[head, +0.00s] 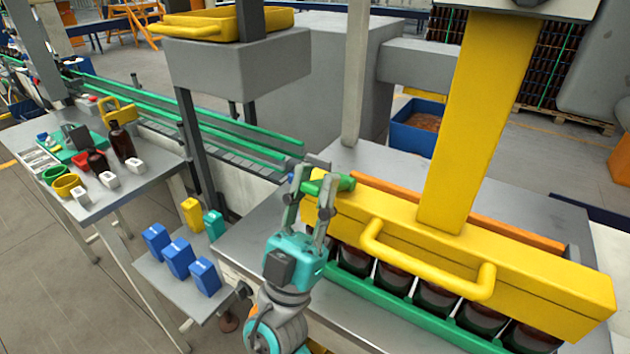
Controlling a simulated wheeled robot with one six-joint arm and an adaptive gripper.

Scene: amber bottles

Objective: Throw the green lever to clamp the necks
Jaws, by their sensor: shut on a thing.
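The green lever (341,182) is at the left end of the yellow clamp bar (530,270). My gripper (318,180) reaches up from below and is shut on the lever, with one finger on each side of it. Several dark amber bottles (398,281) stand in a row under the yellow bar, behind a green rail (400,312). Their necks are hidden by the bar, so I cannot tell how the clamp sits on them.
A yellow handle (425,268) sticks out from the bar's front. A yellow post (478,120) rises from the bar. At left, a side table (140,183) holds bottles and small parts. A low shelf (178,287) with blue boxes (179,258) stands near my arm.

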